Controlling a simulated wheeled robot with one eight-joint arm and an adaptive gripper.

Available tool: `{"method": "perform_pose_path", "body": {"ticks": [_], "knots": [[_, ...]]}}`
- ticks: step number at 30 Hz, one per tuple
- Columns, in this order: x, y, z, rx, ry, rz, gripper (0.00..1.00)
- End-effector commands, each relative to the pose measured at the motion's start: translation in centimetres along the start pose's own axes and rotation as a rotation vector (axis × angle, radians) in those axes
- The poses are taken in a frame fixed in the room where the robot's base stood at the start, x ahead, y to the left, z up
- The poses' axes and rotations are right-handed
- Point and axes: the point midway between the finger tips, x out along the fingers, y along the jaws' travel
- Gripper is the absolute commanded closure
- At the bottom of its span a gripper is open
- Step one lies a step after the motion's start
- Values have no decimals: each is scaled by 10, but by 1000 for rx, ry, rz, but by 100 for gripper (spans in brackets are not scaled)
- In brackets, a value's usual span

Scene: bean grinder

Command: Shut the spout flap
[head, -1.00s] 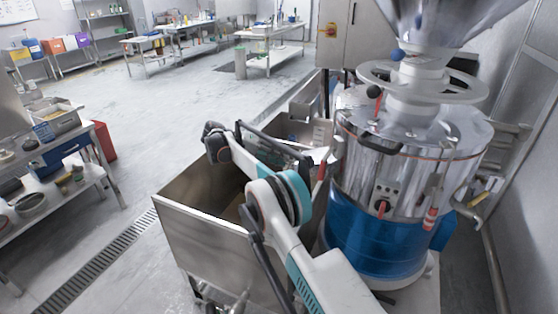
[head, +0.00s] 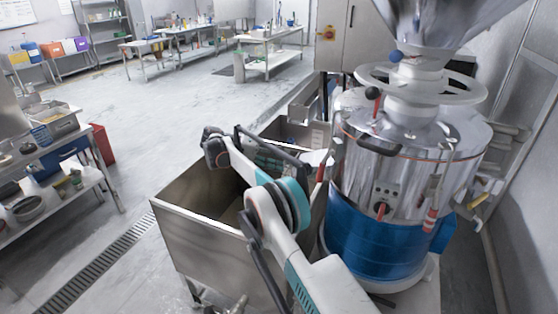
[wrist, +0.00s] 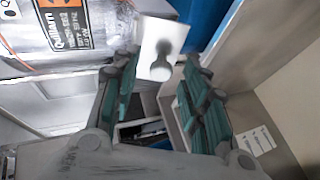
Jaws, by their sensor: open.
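The grinder (head: 400,165) stands at the right in the head view, with a shiny metal drum over a blue base. A pale plate (head: 318,157) at its left side looks like the spout flap. In the wrist view a pale plate (wrist: 160,38) with a dark, knob-shaped mark or shadow, likely the same flap, lies just beyond the fingertips. My gripper (wrist: 163,68) is open and empty, its two green-padded fingers apart on either side of the plate's lower part. I cannot tell whether they touch it.
An open metal bin (head: 195,240) stands below my arm, left of the grinder. The grinder's drum with an orange label (wrist: 68,22) is close at upper left in the wrist view. A steel table (head: 60,165) stands at far left.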

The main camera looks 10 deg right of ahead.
Motion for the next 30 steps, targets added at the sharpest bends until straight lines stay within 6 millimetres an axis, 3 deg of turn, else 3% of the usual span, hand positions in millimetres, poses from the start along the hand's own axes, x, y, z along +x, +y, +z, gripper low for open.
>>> {"method": "perform_pose_path", "body": {"ticks": [5,19,30], "knots": [[-3,8,-1,0,0,0,59],[-28,81,-14,1,-4,3,59],[-34,93,-15,1,-1,1,59]]}}
